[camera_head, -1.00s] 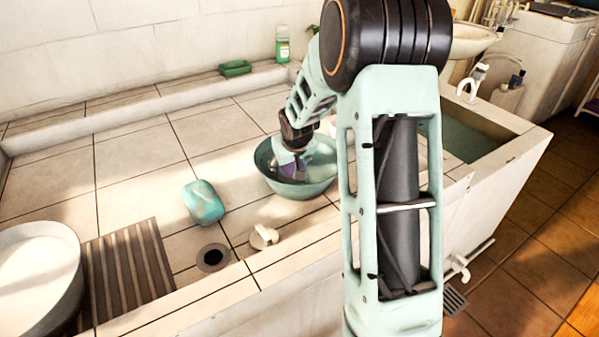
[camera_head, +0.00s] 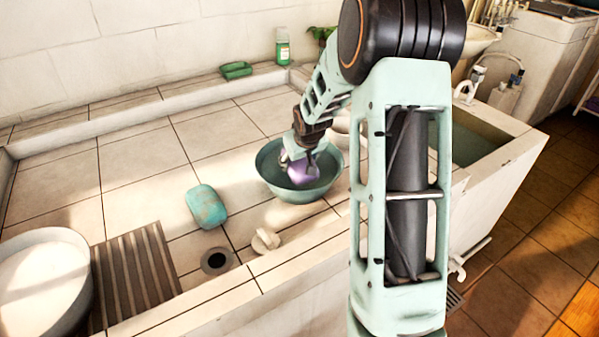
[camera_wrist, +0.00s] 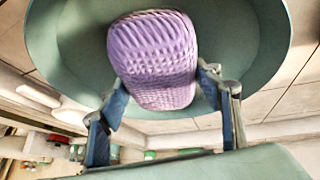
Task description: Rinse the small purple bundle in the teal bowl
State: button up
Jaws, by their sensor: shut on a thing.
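The small purple bundle (camera_head: 302,169) has a ribbed, knitted-looking surface. It also shows large in the wrist view (camera_wrist: 155,60), between the fingers. My gripper (camera_head: 303,162) is shut on it and holds it inside the teal bowl (camera_head: 276,185), which stands on the tiled counter. The bowl's inner wall fills much of the wrist view (camera_wrist: 258,50). Whether the bundle touches the bowl's bottom or any water I cannot tell.
A teal bundle (camera_head: 206,207) lies left of the bowl. A beige plug-like piece (camera_head: 265,240) and a drain hole (camera_head: 216,260) are in front. A white basin (camera_head: 40,285) and slatted rack (camera_head: 133,278) stand at left. A green soap dish (camera_head: 236,70) and bottle (camera_head: 283,46) are behind.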

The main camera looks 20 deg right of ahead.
jog(key=shift+r+p, duration=3.25)
jog(key=shift+r, duration=1.5)
